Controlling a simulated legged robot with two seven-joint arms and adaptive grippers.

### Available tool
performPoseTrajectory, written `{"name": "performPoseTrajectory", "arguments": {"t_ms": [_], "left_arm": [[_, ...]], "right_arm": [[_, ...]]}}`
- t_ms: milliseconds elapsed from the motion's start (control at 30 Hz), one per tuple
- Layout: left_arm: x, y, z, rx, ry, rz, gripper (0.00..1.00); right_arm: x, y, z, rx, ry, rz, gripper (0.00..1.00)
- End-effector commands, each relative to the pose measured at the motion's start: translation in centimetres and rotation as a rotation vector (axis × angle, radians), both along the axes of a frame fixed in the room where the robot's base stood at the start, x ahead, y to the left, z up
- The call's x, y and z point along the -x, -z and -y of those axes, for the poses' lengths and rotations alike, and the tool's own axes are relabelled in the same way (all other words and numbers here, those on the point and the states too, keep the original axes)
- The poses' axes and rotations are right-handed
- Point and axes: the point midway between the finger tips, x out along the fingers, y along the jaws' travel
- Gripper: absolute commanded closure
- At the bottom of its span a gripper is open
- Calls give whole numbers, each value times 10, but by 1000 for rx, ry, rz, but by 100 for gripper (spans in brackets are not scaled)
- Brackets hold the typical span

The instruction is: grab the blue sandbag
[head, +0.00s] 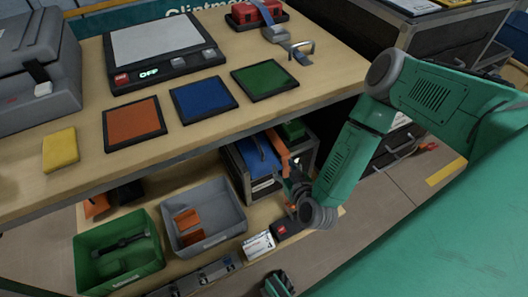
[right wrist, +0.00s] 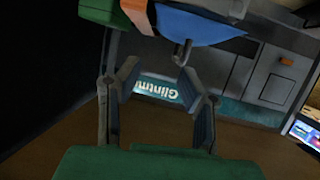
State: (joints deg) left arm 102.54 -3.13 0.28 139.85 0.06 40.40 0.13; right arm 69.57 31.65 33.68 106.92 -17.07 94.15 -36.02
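The blue sandbag (head: 258,154) sits in a dark open-sided rack on the lower shelf, under the tabletop's front edge. In the right wrist view the blue sandbag (right wrist: 205,27) is at the top, with a grey hook-like handle hanging toward my fingers. My right gripper (head: 293,187) is just right of and below it in the head view. In the right wrist view my right gripper (right wrist: 160,78) has its fingers apart with nothing between them. A small dark and green part at the bottom edge seems to be my left gripper (head: 277,285), mostly cut off.
An orange item (head: 278,150) and a green one (head: 293,130) sit beside the sandbag in the rack. A grey bin (head: 222,188) and a green bin (head: 88,254) stand to the left. The tabletop (head: 190,135) overhangs them. A small white box (head: 258,245) is below.

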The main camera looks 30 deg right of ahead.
Motion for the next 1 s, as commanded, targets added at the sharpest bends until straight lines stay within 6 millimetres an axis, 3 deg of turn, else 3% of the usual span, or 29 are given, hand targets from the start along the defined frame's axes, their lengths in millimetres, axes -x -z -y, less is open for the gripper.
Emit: {"name": "performPoseTrajectory", "arguments": {"t_ms": [67,200,400,500,1000], "left_arm": [[0,8,0,0,0,0,60],[0,16,0,0,0,0,60],[0,22,0,0,0,0,60],[0,24,0,0,0,0,60],[0,55,0,0,0,0,60]], "right_arm": [[-7,-1,15,-37,65,-130,66],[-18,-25,14,-150,62,-302,66],[-32,-73,3,-281,-34,-373,66],[-36,-83,-1,-304,-63,-377,66],[-93,-28,-5,-306,-69,-378,66]]}}
